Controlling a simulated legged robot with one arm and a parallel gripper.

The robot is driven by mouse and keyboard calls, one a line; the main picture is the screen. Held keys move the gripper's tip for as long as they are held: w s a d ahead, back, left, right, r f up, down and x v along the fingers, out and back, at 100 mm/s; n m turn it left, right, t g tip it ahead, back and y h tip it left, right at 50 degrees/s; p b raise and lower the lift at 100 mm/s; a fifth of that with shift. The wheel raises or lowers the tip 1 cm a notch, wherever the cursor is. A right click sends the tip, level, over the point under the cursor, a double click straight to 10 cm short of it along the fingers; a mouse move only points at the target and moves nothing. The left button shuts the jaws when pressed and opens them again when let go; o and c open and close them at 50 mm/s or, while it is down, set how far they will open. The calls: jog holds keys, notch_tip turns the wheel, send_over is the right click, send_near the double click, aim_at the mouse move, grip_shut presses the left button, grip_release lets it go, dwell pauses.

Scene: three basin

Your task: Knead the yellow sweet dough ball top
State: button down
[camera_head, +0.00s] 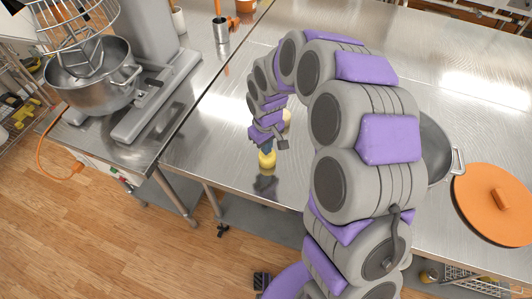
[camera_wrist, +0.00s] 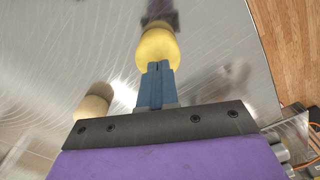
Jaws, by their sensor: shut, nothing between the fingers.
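The yellow dough ball (camera_head: 267,160) sits on the steel table near its front edge. It also shows in the wrist view (camera_wrist: 157,46), just past the fingertips. My gripper (camera_head: 268,148) has its blue fingers shut together and points down at the top of the ball. In the wrist view the fingertips (camera_wrist: 158,66) overlap the ball's near side; they look to be touching or very close to it, and I cannot tell which. A second, paler dough ball (camera_wrist: 94,106) lies to the left in the wrist view, and part of it shows behind my arm in the head view (camera_head: 287,116).
A stand mixer with a steel bowl (camera_head: 90,78) stands on the left counter. A pot (camera_head: 436,148) and an orange lid (camera_head: 494,203) lie to the right on the table. A metal cup (camera_head: 221,32) stands at the back. Bare table surrounds the yellow ball.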

jog(key=shift+d+f, duration=0.25)
jog(key=shift+f, duration=0.2)
jog(key=shift+a+f, duration=0.1)
jog(key=shift+a, duration=0.1)
jog(key=shift+d, duration=0.1)
dwell(0.6)
dwell(0.5)
jog(key=shift+r+p, duration=0.9)
jog(key=shift+r, duration=0.6)
jog(key=shift+f, duration=0.3)
